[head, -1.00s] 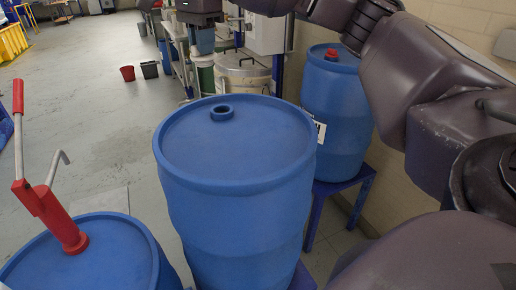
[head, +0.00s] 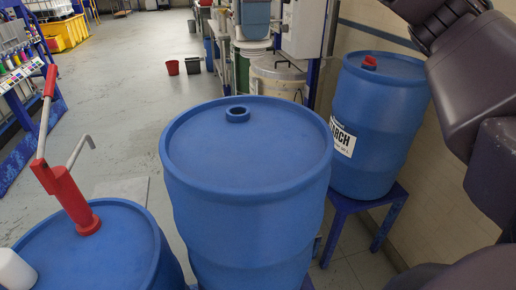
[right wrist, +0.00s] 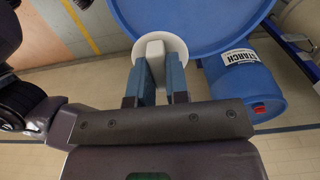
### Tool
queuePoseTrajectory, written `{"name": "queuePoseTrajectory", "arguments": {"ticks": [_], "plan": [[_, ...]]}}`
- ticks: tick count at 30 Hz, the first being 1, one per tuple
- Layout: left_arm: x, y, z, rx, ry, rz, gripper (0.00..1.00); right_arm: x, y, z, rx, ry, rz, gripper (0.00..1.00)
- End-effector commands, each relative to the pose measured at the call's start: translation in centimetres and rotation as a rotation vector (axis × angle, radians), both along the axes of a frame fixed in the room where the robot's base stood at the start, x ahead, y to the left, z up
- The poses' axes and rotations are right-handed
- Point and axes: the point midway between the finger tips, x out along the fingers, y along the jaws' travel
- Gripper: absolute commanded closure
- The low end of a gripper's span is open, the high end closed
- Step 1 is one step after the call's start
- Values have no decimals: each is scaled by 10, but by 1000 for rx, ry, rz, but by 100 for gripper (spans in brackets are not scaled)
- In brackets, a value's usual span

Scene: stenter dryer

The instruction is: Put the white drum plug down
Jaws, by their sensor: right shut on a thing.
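The white drum plug (right wrist: 155,55) shows in the right wrist view as a round white disc with a raised block grip. My right gripper (right wrist: 160,75) is shut on that grip, one blue finger on each side. The head view shows part of my right arm at the right edge, but not the gripper or the held plug. A large blue drum (head: 245,160) stands in the middle, with an open, raised round bung hole (head: 237,114) near its back rim. In the wrist view part of a blue drum (right wrist: 205,15) lies behind the plug; I cannot tell whether they touch. My left gripper is not seen.
A blue starch drum (head: 375,120) with a red cap (head: 369,63) stands on a blue stand (head: 350,205) at right. A drum (head: 125,255) with a red pump (head: 75,200) is at left, a white object (head: 12,270) beside it.

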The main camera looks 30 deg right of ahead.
Motion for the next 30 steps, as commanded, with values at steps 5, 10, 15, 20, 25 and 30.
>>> {"name": "queuePoseTrajectory", "arguments": {"ticks": [5,10,15,20,25,30], "plan": [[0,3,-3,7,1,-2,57,0,0,-23,0,6,-10,100],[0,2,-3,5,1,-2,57,0,-1,-58,-1,5,-9,100],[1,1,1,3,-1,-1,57,0,-1,-94,-2,6,-10,100],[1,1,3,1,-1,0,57,0,-1,-127,-1,4,-10,100],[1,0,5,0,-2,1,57,0,0,-150,0,3,-8,100],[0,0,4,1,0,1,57,1,0,-159,0,2,-9,100]]}}
